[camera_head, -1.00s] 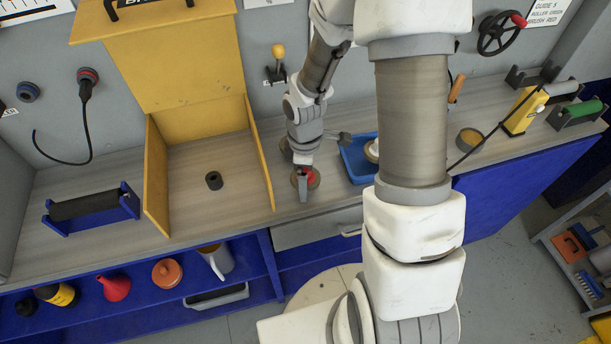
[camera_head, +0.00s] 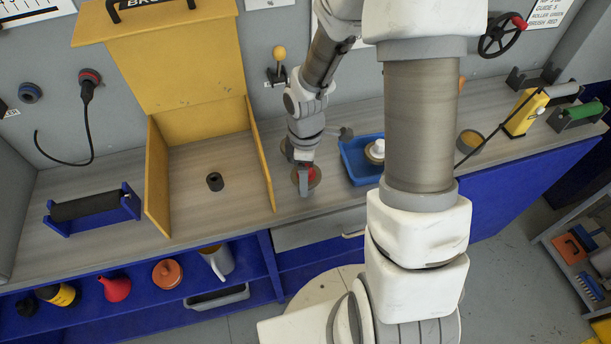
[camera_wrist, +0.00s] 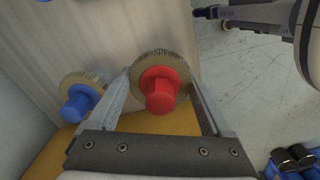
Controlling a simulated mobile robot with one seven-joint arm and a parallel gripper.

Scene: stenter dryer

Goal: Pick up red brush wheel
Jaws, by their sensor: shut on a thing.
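The red brush wheel (camera_wrist: 160,90) has a red hub and a tan bristle rim. In the wrist view it sits between the two fingers of my gripper (camera_wrist: 162,92). In the head view the wheel (camera_head: 311,173) is on the worktop right of the yellow box, partly hidden by my gripper (camera_head: 303,182), which reaches down over it. My gripper is shut on it. I cannot tell whether the wheel is clear of the worktop.
A blue-hubbed brush wheel (camera_wrist: 82,100) stands close beside it. A blue tray (camera_head: 358,165) holding a white-hubbed wheel (camera_head: 376,150) is to the right.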

